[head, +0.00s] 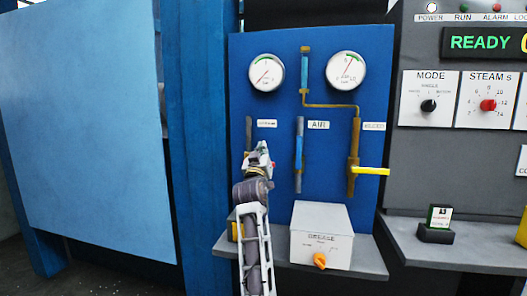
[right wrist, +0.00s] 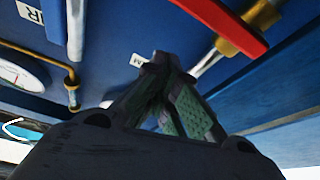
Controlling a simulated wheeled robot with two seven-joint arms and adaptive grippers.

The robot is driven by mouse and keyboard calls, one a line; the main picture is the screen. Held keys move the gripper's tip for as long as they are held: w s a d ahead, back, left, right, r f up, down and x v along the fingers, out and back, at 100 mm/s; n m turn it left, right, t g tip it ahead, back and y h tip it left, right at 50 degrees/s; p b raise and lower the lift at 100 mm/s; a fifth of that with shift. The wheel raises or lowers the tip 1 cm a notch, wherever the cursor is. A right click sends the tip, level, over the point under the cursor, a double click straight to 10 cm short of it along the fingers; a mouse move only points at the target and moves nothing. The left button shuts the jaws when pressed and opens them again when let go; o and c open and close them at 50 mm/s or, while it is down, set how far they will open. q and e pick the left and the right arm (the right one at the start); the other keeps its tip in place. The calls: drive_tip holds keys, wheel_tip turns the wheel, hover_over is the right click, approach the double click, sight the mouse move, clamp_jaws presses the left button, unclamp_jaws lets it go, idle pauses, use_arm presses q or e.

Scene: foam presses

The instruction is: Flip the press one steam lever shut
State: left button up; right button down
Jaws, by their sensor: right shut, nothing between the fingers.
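My right gripper (head: 258,152) is shut and empty, in front of the leftmost pipe on the blue valve panel. In the right wrist view its fingertips (right wrist: 160,62) meet near a label ending in M. The red lever (right wrist: 222,24) sits on a brass valve at the top of that view and lies across its pipe. The fingertips look apart from this lever. In the head view my gripper hides most of that valve; only a small red bit (head: 272,163) shows beside it. My left gripper is not in view.
The AIR pipe's blue lever (head: 299,152) lies along its pipe. A yellow lever (head: 371,171) sticks out right from the third pipe. Two gauges (head: 266,73) are above. A white grease box (head: 322,238) with an orange knob stands on the shelf below. A grey control panel (head: 455,165) is at right.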

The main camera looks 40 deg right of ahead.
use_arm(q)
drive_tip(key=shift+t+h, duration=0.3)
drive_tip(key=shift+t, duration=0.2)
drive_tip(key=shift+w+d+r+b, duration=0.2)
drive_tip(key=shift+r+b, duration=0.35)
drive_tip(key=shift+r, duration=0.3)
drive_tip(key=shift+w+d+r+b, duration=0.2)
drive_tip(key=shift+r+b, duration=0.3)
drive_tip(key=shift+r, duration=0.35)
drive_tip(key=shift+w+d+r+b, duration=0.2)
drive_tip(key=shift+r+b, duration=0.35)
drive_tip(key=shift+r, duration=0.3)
use_arm(e)
drive_tip(key=v, duration=0.8)
drive_tip(key=shift+a, duration=0.25)
drive_tip(key=shift+w, duration=0.15)
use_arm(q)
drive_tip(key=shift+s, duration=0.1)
